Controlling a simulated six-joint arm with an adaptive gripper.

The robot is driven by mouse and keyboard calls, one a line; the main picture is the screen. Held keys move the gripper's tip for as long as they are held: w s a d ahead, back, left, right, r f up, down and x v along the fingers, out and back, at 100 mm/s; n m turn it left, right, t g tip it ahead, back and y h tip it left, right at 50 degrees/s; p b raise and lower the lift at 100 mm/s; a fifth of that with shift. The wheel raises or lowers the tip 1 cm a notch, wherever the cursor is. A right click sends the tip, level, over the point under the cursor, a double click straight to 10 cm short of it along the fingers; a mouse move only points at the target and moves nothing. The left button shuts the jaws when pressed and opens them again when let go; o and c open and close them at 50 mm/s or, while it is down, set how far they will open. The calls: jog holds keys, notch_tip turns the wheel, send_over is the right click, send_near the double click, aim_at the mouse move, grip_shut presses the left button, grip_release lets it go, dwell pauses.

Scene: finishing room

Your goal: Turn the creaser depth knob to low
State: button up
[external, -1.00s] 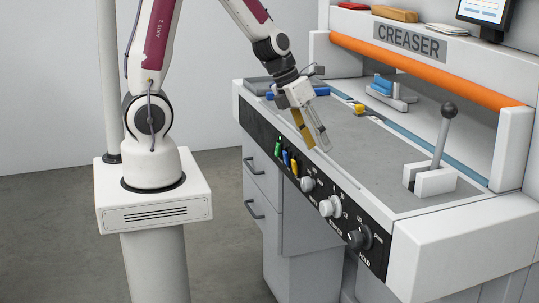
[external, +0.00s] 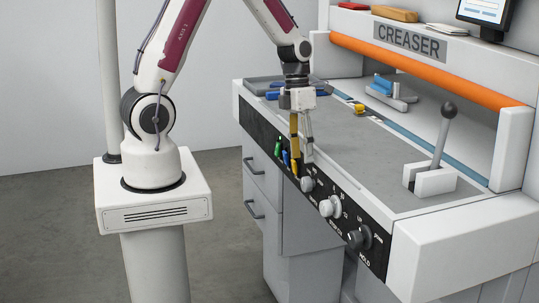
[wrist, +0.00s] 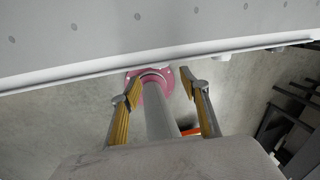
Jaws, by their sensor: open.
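The machine marked CREASER has a black front panel (external: 282,163) with a row of knobs. Contact is unclear. In the wrist view my gripper (wrist: 161,84) shows its fingers apart.
A ball-topped lever (external: 442,135) stands on the right of the grey bed (external: 370,155). A blue-topped clamp (external: 388,92) and a small yellow piece (external: 359,108) are farther back.

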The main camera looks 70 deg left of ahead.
aim_at(308, 184)
jog(key=shift+f, duration=0.15)
jog(key=shift+w+d+f, duration=0.1)
jog(key=shift+d+f, duration=0.15)
jog(key=shift+f, duration=0.95)
jog(key=shift+s+d+f, duration=0.1)
jog(key=shift+d+f, duration=0.15)
jog(key=shift+f, duration=1)
jog(key=shift+w+d+f, duration=0.1)
jog(key=shift+d+f, duration=0.15)
jog(key=shift+f, duration=0.95)
jog(key=c, duration=1.1)
